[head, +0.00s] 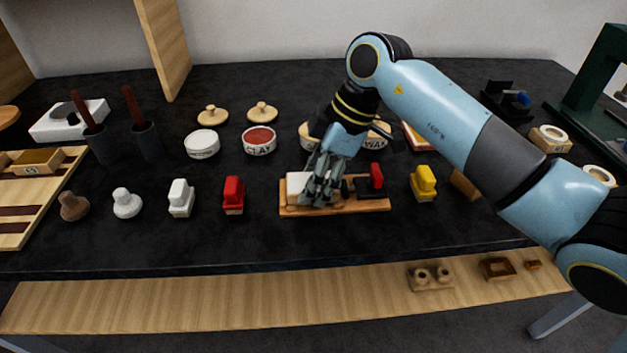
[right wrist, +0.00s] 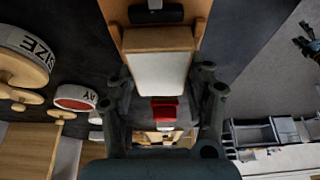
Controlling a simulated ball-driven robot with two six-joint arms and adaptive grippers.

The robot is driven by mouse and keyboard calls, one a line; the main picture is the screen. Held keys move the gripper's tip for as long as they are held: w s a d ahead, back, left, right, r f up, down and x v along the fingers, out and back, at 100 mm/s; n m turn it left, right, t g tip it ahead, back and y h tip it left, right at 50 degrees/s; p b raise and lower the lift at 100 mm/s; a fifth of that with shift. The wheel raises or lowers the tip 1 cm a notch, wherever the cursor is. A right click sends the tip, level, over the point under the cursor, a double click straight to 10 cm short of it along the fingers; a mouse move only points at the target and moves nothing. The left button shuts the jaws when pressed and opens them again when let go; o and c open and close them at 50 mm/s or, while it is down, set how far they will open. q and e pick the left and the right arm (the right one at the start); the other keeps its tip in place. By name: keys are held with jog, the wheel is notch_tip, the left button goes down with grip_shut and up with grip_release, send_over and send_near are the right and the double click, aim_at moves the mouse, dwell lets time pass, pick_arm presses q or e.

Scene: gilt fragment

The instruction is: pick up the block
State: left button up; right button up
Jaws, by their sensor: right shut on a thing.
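The block (head: 298,186), with a pale white face, is at the left end of a small wooden board (head: 290,211) in the head view. My right gripper (head: 325,190) comes down over the board and hides part of the block. In the right wrist view the block (right wrist: 158,75) shows a white face and a wooden end, between the two dark fingers of the gripper (right wrist: 165,88). The fingers are closed on its sides. Whether the block touches the board or is slightly above it, I cannot tell. My left gripper is not in view.
A red-and-black piece (head: 376,178) stands at the board's right end. A yellow piece (head: 423,183) is right of it; a red piece (head: 233,194) and a white piece (head: 181,197) are left. Round labelled tins (head: 259,142) stand behind. The table front is clear.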

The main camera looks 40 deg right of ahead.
jog(key=v, duration=0.4)
jog(key=shift+w+a+r, duration=0.1)
jog(key=shift+a+r, duration=0.15)
jog(key=shift+a, duration=0.05)
jog(key=s+d+r+p, duration=0.2)
jog(key=s+d+r, duration=0.4)
jog(key=s, duration=0.2)
jog(key=shift+s+d, duration=0.25)
jog(key=shift+s, duration=0.15)
